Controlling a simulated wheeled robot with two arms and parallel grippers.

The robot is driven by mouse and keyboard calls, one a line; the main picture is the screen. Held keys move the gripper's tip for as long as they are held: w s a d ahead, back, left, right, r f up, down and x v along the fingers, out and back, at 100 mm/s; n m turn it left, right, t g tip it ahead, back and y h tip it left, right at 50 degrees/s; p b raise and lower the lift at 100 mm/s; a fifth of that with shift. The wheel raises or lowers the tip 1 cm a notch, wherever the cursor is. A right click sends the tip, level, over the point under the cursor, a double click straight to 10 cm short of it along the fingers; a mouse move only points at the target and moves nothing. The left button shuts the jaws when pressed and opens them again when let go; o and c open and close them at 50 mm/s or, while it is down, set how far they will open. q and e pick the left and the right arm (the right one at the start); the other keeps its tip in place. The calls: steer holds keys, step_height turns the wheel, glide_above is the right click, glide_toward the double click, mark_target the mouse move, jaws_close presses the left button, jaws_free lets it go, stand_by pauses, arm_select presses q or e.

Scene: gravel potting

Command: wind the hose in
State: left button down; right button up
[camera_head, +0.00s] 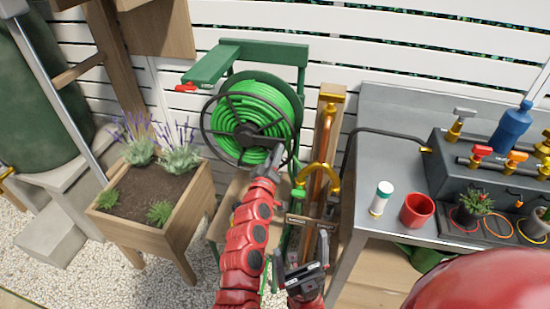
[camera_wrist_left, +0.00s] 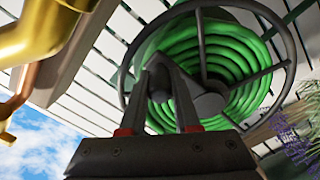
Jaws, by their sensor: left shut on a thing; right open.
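The hose reel stands against the white fence, with the bright green hose (camera_head: 262,98) coiled on its drum. The reel's dark wheel rim (camera_head: 204,118) and hub (camera_head: 248,132) face me; the rim also shows in the left wrist view (camera_wrist_left: 287,40). My left gripper (camera_head: 277,157) is at the lower right of the reel face, shut on a dark grip of the reel. In the left wrist view its fingers (camera_wrist_left: 158,95) close around that grip, which they partly hide. My right gripper (camera_head: 303,272) is open and empty, low in front of the wooden post.
A wooden post (camera_head: 325,120) with brass pipework (camera_head: 320,178) stands just right of the reel. A planter (camera_head: 185,215) with lavender is at left. The grey bench (camera_head: 375,150) at right holds a red cup (camera_head: 417,210) and a white bottle (camera_head: 381,198). A green bracket (camera_head: 212,64) tops the reel.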

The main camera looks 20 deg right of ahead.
arm_select(q)
step_height(320, 180, up, 2)
steer(key=shift+w+a+r+n+p, duration=0.1)
steer(key=shift+a+r+n+p, duration=0.1)
steer(key=shift+n+p, duration=0.65)
steer(key=w+a+r+n+p, duration=0.3)
steer(key=a+r+n+p, duration=0.1)
steer(key=r+n, duration=0.3)
steer(key=shift+w+a+n+p, duration=0.15)
steer(key=shift+a+n+p, duration=0.2)
steer(key=shift+n+p, duration=0.6)
steer(key=shift+a, duration=0.1)
steer(key=c, duration=0.6)
jaws_free()
